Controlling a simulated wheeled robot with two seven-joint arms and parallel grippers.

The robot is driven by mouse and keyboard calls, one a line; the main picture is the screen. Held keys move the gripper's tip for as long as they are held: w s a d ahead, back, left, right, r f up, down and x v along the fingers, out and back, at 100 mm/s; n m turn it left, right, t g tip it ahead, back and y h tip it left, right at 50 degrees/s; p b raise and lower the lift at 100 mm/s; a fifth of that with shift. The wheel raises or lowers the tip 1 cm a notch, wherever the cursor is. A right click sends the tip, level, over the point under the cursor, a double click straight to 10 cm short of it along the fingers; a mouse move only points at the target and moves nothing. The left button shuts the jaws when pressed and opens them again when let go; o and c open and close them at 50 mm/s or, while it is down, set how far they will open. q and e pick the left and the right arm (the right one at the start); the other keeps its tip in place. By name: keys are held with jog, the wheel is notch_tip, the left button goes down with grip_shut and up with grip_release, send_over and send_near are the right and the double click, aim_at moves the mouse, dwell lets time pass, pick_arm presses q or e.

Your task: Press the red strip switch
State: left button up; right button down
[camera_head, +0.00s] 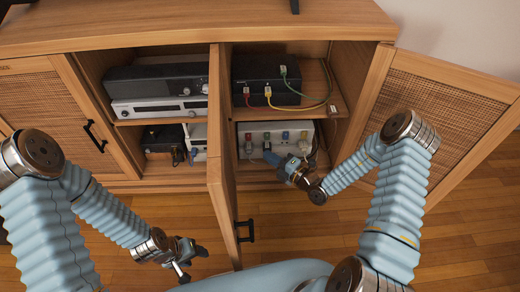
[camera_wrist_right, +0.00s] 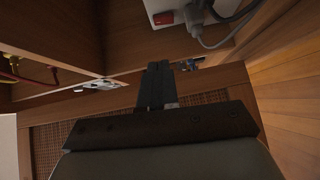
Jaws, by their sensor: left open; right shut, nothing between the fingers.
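My right gripper (camera_head: 283,164) is shut and empty, in front of the strip. In the right wrist view its fingers (camera_wrist_right: 158,72) point up toward the strip, below the red switch and apart from it. My left gripper (camera_head: 190,262) is open and empty, low in front of the cabinet.
A black box (camera_head: 265,72) with red, yellow and green cables sits on the shelf above the strip. Open doors stand at the middle (camera_head: 222,165) and right (camera_head: 440,110), flanking my right arm. Audio devices (camera_head: 155,80) fill the left compartment. Wooden floor lies in front.

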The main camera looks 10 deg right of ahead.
jog(key=shift+v, duration=1.65)
jog(key=s+a+f+n+g+y, duration=0.35)
jog(key=s+a+n+g, duration=0.95)
jog(key=s+n, duration=0.45)
jog(key=s+d+f+n+g+h+p, duration=0.1)
jog(key=s+d+f+n+g+h, duration=0.3)
jog(key=s+n, duration=0.6)
jog(key=w+f+n+t+h, duration=0.1)
jog(key=w+n+t+h, duration=0.2)
jog(key=n, duration=1.5)
jog(key=w+h+p, duration=0.1)
jog(key=w+h, duration=0.1)
jog(key=w, duration=0.1)
jog(key=shift+d, duration=0.4)
